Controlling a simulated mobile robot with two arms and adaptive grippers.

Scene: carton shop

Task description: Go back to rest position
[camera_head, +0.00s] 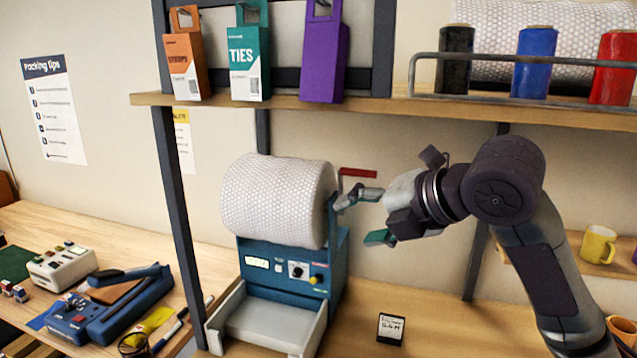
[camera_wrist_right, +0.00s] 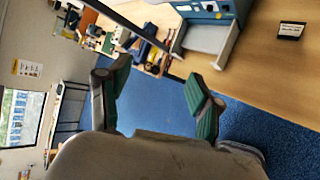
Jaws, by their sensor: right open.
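My right gripper (camera_head: 362,217) is in the middle of the head view, beside the bubble-wrap dispenser. Its fingers are spread apart with nothing between them. In the right wrist view, the two green-padded fingers of the right gripper (camera_wrist_right: 160,100) stand wide apart over blue floor. My left gripper is in neither view.
The blue dispenser (camera_head: 290,272) holds a bubble-wrap roll (camera_head: 278,200) and has a red handle (camera_head: 358,172). A shelf (camera_head: 380,106) with cartons and spools runs above my right arm. A small black sign (camera_head: 390,328) stands on the bench. A yellow mug (camera_head: 598,245) is at right.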

